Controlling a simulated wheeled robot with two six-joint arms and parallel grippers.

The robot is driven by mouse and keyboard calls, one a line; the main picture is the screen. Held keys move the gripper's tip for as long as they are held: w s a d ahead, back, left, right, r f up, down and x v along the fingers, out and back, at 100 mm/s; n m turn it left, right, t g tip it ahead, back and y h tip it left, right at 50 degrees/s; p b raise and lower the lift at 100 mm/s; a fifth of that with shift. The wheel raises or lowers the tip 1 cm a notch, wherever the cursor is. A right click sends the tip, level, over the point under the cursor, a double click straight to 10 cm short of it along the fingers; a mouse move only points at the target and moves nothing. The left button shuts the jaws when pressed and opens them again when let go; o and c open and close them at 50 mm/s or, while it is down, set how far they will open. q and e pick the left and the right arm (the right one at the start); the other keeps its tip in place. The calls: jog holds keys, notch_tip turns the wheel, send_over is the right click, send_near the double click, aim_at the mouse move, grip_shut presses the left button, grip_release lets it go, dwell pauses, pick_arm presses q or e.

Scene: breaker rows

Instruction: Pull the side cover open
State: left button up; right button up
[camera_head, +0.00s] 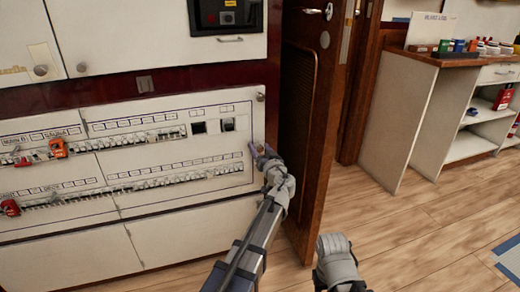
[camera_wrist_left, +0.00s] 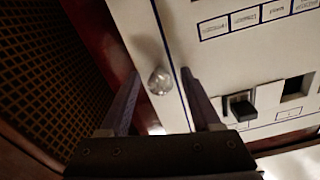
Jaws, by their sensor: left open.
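The side cover looks like the narrow white strip (camera_wrist_left: 143,38) at the right edge of the breaker panel (camera_head: 150,150), set off by a seam. A small round shiny knob (camera_wrist_left: 160,81) sits on it. My left gripper (camera_head: 253,150) is open in front of this edge, and in the left wrist view its two fingers (camera_wrist_left: 160,77) stand either side of the knob. Contact cannot be told. In the head view the gripper hides the knob. The strip appears closed. My right gripper (camera_head: 336,248) is low in the head view, its fingers unclear.
An open brown wooden door (camera_head: 315,130) with a lattice inset stands close right of my left gripper. Breaker rows carry an orange clip (camera_head: 58,148) and red ones. Another knob (camera_head: 260,97) is at the panel's top right. A white shelf unit (camera_head: 400,120) stands farther right; wood floor is clear between.

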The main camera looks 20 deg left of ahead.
pick_arm(q)
grip_shut()
dwell(0.6)
dwell(0.9)
